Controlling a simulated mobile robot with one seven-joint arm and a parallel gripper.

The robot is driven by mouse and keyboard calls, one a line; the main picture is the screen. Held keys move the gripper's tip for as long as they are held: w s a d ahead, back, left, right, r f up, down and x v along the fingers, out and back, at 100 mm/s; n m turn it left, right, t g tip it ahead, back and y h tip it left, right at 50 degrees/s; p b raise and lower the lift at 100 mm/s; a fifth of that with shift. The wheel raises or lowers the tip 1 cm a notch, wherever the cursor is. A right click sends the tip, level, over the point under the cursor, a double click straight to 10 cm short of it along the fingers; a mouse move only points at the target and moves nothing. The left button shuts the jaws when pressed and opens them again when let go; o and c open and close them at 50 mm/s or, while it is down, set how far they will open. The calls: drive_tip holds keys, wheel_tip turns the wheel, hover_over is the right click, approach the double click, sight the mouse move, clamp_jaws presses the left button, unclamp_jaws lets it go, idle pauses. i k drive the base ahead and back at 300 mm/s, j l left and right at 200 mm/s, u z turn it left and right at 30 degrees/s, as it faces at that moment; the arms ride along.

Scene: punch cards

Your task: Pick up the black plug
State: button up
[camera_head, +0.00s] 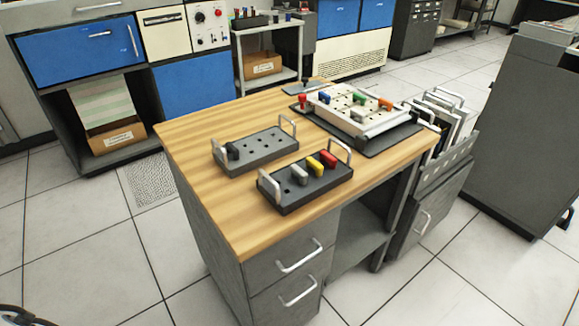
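The black plug (232,151) stands upright at the left end of a grey tray (262,158) with two metal handles and several empty holes. The tray rests on the wooden desk top (195,130). A second, darker tray (290,206) in front of it holds a grey plug (299,174), a yellow plug (314,166) and a red plug (328,159). I cannot clearly make out my gripper; a dark curved part shows at the lower left corner, and I cannot tell what it is.
A white panel (370,122) with several coloured plugs sits on a dark base at the desk's back right. Handled boards (440,112) stand beside the desk's right side. Blue-fronted cabinets (75,52) line the back. Tiled floor (90,240) is clear at left and front.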

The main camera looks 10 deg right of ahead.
sight(230, 147)
drive_tip(key=i+j+z, duration=0.35)
drive_tip(key=j, duration=0.45)
drive_tip(key=j+z, duration=0.3)
drive_tip(key=j, duration=0.45)
drive_tip(key=i+j+z, duration=0.1)
drive_tip(key=j+z, duration=0.25)
drive_tip(key=j, duration=0.55)
drive_tip(key=i+l, duration=0.4)
